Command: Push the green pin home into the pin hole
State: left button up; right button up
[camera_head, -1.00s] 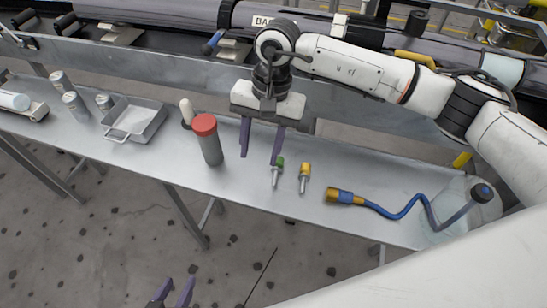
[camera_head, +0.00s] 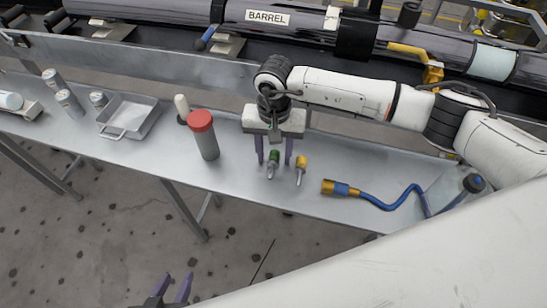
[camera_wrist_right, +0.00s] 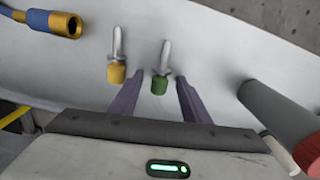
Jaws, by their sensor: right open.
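The green pin (camera_head: 273,158), with a green head and a metal shank, lies on the metal bench. My right gripper (camera_head: 274,162) is over it, open, with one finger on each side of the green head. In the right wrist view the green pin (camera_wrist_right: 160,78) shows between the two purple fingers (camera_wrist_right: 158,97), nearer the left one; I cannot tell whether it touches. My left gripper (camera_head: 174,290) is at the bottom of the head view, its two purple fingers apart and empty, away from the bench. I cannot make out the pin hole in these views.
A yellow-headed pin (camera_head: 301,165) lies close beside the green one. A red-capped grey cylinder (camera_head: 207,140) stands to the left, and a blue hose (camera_head: 385,203) with a brass end lies to the right. A tray (camera_head: 132,117) and several cans are further left. The barrel (camera_head: 290,18) runs behind.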

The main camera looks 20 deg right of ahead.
jog(key=shift+f, duration=0.1)
jog(key=shift+c, duration=0.3)
grip_shut()
